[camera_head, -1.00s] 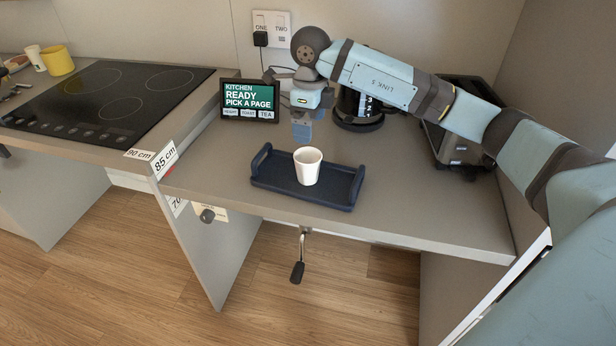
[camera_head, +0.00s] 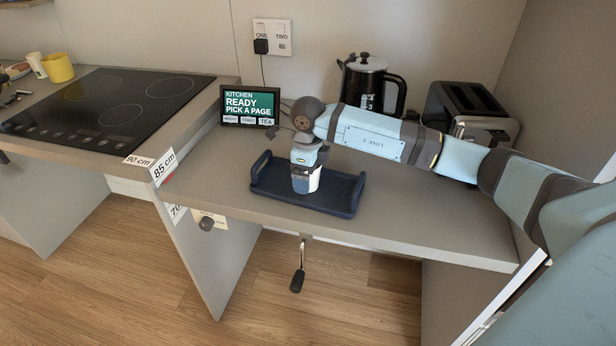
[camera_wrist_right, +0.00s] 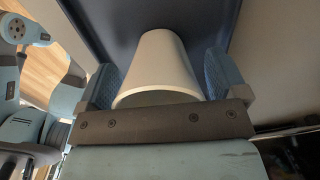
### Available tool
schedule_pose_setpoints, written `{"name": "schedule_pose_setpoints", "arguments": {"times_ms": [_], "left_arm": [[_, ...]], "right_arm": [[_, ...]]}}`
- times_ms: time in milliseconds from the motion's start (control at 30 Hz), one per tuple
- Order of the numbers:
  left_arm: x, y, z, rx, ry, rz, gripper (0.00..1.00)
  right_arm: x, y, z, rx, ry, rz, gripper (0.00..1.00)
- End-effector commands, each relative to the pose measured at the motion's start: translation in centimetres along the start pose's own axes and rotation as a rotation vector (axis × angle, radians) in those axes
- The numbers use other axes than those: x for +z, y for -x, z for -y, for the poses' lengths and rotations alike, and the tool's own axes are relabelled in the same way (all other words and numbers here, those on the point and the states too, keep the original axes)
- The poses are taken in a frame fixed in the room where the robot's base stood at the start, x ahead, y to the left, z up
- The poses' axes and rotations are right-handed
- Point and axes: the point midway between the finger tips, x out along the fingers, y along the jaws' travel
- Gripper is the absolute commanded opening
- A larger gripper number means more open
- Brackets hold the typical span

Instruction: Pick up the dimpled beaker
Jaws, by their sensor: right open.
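The beaker, a plain-looking white cup (camera_head: 315,181), stands upright on the dark blue tray (camera_head: 340,202); I cannot make out dimples. My right gripper (camera_head: 305,180) has come down over it from above and hides much of it in the head view. In the right wrist view the beaker (camera_wrist_right: 158,68) lies between the two blue fingers of the right gripper (camera_wrist_right: 162,78), one on each side. The gripper is open, and a narrow gap shows beside the beaker's far end. My left gripper is not in view.
The tray has raised end handles. Behind it stand a kettle (camera_head: 366,85), a toaster (camera_head: 468,108) and a tablet screen (camera_head: 250,106). A cooktop (camera_head: 120,105) lies left, with a yellow mug (camera_head: 60,68) and another white cup (camera_head: 37,65) beyond. A crank (camera_head: 297,280) hangs below the counter.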

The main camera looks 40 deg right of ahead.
Motion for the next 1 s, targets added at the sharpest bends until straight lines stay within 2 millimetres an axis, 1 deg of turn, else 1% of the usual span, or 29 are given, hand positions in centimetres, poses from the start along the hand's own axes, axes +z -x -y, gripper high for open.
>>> {"name": "schedule_pose_setpoints", "arguments": {"times_ms": [67, 233, 267, 300, 367, 400, 467, 500, 833, 933, 1000], "left_arm": [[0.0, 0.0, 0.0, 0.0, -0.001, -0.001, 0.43], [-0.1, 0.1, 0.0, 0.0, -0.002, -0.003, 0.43], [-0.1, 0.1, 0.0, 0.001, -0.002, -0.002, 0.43], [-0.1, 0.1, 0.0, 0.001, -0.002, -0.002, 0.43], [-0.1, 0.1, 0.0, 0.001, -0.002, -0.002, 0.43], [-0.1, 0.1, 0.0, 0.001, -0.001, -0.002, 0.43], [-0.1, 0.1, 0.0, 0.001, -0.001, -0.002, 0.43], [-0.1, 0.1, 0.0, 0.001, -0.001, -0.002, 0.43], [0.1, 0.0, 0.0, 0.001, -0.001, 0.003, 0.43], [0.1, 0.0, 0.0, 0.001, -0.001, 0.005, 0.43], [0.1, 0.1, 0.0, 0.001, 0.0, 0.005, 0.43]], "right_arm": [[0.0, -0.6, 0.0, 0.0, 0.0, -0.001, 0.91], [0.0, -0.6, 0.0, -0.001, 0.0, 0.0, 0.91], [0.0, -0.6, 0.0, -0.001, 0.0, 0.0, 0.89], [0.0, -0.5, 0.0, -0.001, 0.0, 0.0, 0.8], [0.0, -0.5, 0.0, -0.001, 0.0, 0.0, 0.66], [0.0, -0.5, 0.0, -0.001, 0.0, 0.0, 0.57], [0.0, -0.5, 0.0, -0.001, 0.0, 0.0, 0.43], [0.0, -0.5, 0.0, -0.001, 0.0, 0.0, 0.34], [0.0, -0.2, 0.0, -0.001, -0.001, 0.002, 0.34], [0.1, 0.6, 0.1, -0.002, -0.001, 0.003, 0.34], [0.1, 1.4, 0.1, -0.003, -0.001, 0.004, 0.34]]}}
